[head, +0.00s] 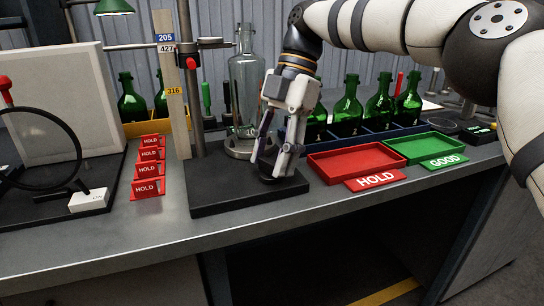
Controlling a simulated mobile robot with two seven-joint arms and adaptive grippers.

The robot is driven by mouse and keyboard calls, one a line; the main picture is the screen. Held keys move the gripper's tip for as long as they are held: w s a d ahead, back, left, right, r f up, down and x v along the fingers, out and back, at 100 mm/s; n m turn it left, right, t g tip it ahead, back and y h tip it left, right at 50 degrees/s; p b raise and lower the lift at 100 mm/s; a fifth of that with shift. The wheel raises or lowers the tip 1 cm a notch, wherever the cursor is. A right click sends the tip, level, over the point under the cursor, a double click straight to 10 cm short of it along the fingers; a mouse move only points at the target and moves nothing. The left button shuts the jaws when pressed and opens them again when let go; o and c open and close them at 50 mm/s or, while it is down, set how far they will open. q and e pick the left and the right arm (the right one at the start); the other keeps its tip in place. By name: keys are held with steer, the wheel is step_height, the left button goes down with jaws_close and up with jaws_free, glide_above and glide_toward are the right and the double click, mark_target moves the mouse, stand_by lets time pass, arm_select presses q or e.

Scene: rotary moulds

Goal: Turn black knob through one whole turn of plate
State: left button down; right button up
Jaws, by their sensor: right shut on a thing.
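The black knob (284,183) is low on the black base (222,195), at its right part, and is mostly hidden by my right gripper. My right gripper (277,172) points down and is shut on the knob. The plate (238,149) is a grey disc behind the gripper, partly covered by it. A clear glass bottle (245,88) stands upright on the plate. My left gripper is not in view.
A post with number labels (174,92) and a metal rod stand left of the bottle. Red HOLD cards (148,188) stand left of the base. A red HOLD tray (318,172) and a green GOOD tray (457,150) lie to the right. Green bottles (378,106) stand behind.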

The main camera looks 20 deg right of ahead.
steer(key=shift+n, duration=0.4)
steer(key=o, duration=1.2)
steer(key=shift+c, duration=0.2)
